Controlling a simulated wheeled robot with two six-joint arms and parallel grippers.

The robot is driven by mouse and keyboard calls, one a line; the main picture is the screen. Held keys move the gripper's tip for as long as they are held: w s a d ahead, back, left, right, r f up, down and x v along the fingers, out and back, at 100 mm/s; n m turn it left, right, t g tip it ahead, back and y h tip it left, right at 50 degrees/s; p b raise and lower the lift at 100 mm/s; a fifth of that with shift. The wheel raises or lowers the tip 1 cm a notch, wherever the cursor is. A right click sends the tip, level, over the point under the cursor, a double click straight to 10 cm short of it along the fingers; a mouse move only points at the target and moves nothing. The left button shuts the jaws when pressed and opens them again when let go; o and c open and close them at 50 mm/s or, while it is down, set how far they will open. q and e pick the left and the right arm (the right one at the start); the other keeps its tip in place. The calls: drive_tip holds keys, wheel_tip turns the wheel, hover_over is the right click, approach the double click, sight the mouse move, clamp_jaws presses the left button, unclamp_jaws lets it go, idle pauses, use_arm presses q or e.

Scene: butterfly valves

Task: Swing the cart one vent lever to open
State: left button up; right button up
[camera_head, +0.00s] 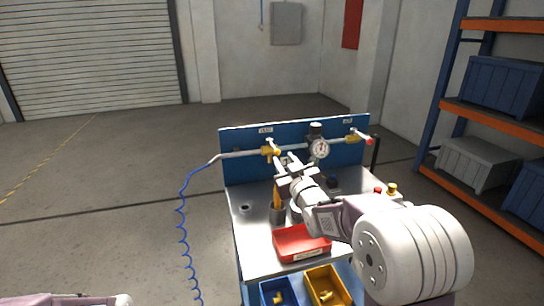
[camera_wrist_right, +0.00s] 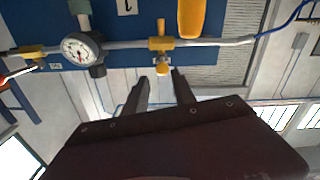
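The cart (camera_head: 236,202) has a blue back panel (camera_head: 235,173) with a pipe across it. Two yellow valves sit on the pipe: a left one (camera_head: 268,150) and a right one (camera_head: 352,138) whose lever ends in a red tip (camera_head: 369,142). The labels above them are too small to read surely. My right gripper (camera_head: 283,160) is open in front of the left valve. In the right wrist view that valve (camera_wrist_right: 161,43) has its yellow end just beyond the gap between my fingertips (camera_wrist_right: 160,76); contact cannot be told. Only part of my left arm shows; its gripper does not.
A pressure gauge (camera_head: 319,149) sits between the valves. A yellow-handled tool (camera_head: 276,196) stands in a grey cup (camera_head: 278,215) below my right gripper. A red tray (camera_head: 290,243) and blue and yellow bins (camera_head: 322,289) are nearer. A blue coiled hose (camera_head: 182,210) hangs left; shelving (camera_head: 447,95) stands right.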

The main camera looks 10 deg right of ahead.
sight(274, 147)
drive_tip(key=shift+w+a, duration=0.1)
drive_tip(key=shift+w, duration=0.05)
drive_tip(key=w, duration=0.6)
drive_tip(key=w+p, duration=0.1)
drive_tip(key=w, duration=0.2)
drive_tip(key=shift+w+a+f, duration=0.1)
drive_tip(key=shift+w+a, duration=0.05)
drive_tip(key=shift+a, duration=0.15)
clamp_jaws()
idle(0.8)
